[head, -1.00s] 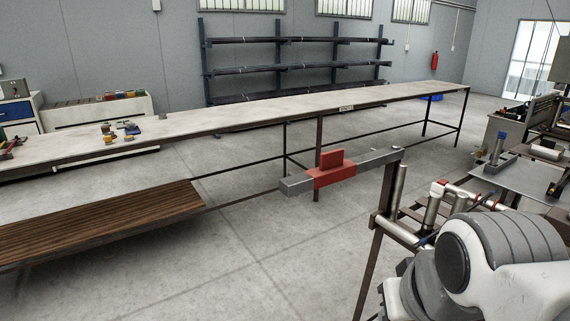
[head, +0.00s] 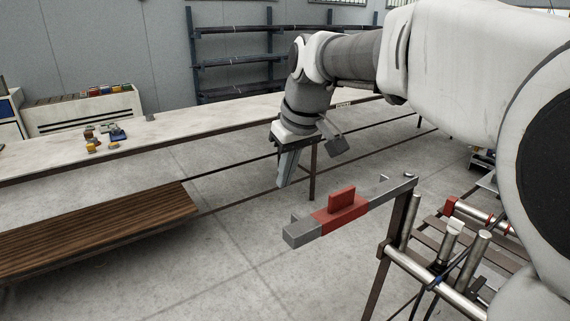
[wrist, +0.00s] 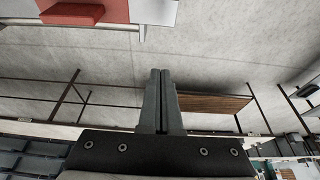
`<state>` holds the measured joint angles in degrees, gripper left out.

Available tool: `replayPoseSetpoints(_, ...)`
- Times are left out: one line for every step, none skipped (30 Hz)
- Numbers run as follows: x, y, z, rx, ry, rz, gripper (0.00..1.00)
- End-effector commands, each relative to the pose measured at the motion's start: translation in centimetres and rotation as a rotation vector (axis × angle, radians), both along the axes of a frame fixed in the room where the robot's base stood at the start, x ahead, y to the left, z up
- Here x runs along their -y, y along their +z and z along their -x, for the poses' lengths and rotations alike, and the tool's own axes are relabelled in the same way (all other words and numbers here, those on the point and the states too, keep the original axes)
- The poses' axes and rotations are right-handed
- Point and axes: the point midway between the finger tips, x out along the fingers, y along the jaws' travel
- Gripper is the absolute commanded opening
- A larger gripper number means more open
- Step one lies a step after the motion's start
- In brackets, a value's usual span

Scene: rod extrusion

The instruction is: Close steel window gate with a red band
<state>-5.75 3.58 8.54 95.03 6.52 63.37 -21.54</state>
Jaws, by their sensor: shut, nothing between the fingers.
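The steel window gate (head: 385,192) is a grey bar with a red band (head: 326,220) around its middle and a red upright block (head: 341,201) on top. Its right end meets a dark post; its left end sticks out free over the floor. In the wrist view, part of the gate (wrist: 153,12) and its red band (wrist: 88,36) show at the top left. My gripper (head: 282,185) points down just beyond the gate and to the left of the red block, apart from it. In the wrist view my gripper's fingers (wrist: 160,72) are together and empty.
A long pale table (head: 190,118) runs behind my gripper. A brown slatted bench (head: 95,222) is at the left. Metal rollers and posts (head: 440,250) stand at the right by the gate's post. The floor around the gate's free end is clear.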

Motion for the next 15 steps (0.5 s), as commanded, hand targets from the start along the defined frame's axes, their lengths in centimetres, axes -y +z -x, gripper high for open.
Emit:
replayPoseSetpoints(-0.1, -0.4, -0.2, -0.002, 0.003, 0.0, 0.0)
replayPoseSetpoints(-0.2, -0.6, -0.3, -0.001, 0.003, 0.0, 0.0)
replayPoseSetpoints(-0.3, -1.1, -0.4, -0.002, 0.003, 0.0, 0.0)
replayPoseSetpoints(-0.4, -1.5, -0.4, -0.004, 0.003, 0.0, 0.0)
replayPoseSetpoints(-0.4, -2.0, -0.6, -0.004, 0.003, 0.0, 0.0)
replayPoseSetpoints(-0.6, -2.8, -0.7, -0.005, 0.003, 0.001, 0.0)
replayPoseSetpoints(-0.7, -3.3, -0.9, -0.005, 0.003, 0.0, 0.0)
replayPoseSetpoints(-0.8, -3.9, -1.1, -0.006, 0.002, 0.001, 0.0)
replayPoseSetpoints(-0.9, -4.8, -1.3, -0.006, 0.002, 0.001, 0.0)
replayPoseSetpoints(-1.1, -5.4, -1.5, -0.006, 0.002, 0.001, 0.0)
replayPoseSetpoints(-1.2, -6.0, -1.7, -0.006, 0.002, 0.001, 0.0)
replayPoseSetpoints(-1.3, -6.9, -1.9, -0.005, 0.002, 0.001, 0.0)
replayPoseSetpoints(-1.4, -7.5, -2.1, -0.006, 0.002, 0.002, 0.0)
replayPoseSetpoints(-1.6, -8.1, -2.3, -0.005, 0.002, 0.001, 0.0)
replayPoseSetpoints(-1.7, -8.9, -2.5, -0.004, 0.002, 0.001, 0.0)
